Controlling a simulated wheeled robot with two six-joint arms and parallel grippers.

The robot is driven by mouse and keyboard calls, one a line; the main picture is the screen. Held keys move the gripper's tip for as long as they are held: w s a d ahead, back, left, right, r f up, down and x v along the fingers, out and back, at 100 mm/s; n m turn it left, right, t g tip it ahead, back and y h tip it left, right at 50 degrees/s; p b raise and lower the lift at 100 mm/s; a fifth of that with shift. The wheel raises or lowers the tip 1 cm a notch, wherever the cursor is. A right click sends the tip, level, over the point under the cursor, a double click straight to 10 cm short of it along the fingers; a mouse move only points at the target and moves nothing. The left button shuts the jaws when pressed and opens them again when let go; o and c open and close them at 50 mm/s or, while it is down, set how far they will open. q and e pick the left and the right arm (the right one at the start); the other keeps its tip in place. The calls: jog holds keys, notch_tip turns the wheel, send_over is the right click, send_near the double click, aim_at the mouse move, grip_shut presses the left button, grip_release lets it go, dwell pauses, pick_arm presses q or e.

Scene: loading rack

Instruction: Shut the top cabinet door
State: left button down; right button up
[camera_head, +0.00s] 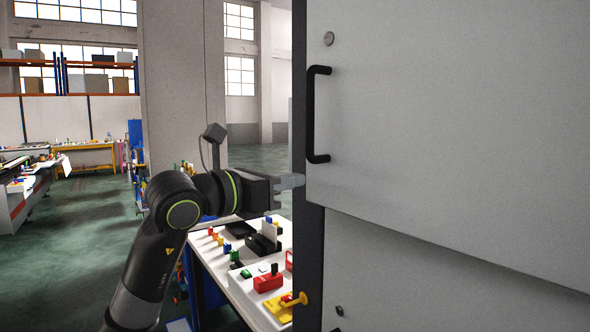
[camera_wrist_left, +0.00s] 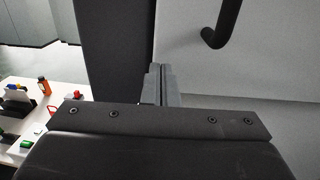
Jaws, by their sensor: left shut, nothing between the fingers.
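The top cabinet door (camera_head: 450,120) is a large light grey panel filling the right of the head view, with a black bar handle (camera_head: 312,115) near its left edge. Its lower left edge sits further left than the lower door's edge, so it looks slightly ajar; the exact gap is hard to tell. My left gripper (camera_head: 292,183) is shut and empty, its tips close to the door's left edge, below the handle. In the left wrist view the fingertips (camera_wrist_left: 160,72) overlap the door edge; contact cannot be told. My right gripper is out of view.
The lower cabinet door (camera_head: 400,275) is below, beside a dark frame post (camera_head: 309,260). A white table (camera_head: 240,285) with coloured blocks and parts stands left of the cabinet, under my left arm. A broad pillar (camera_head: 183,80) stands behind. Open floor lies at the left.

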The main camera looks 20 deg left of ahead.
pick_arm(q)
jog(key=shift+w+d, duration=0.4)
jog(key=shift+w, duration=0.2)
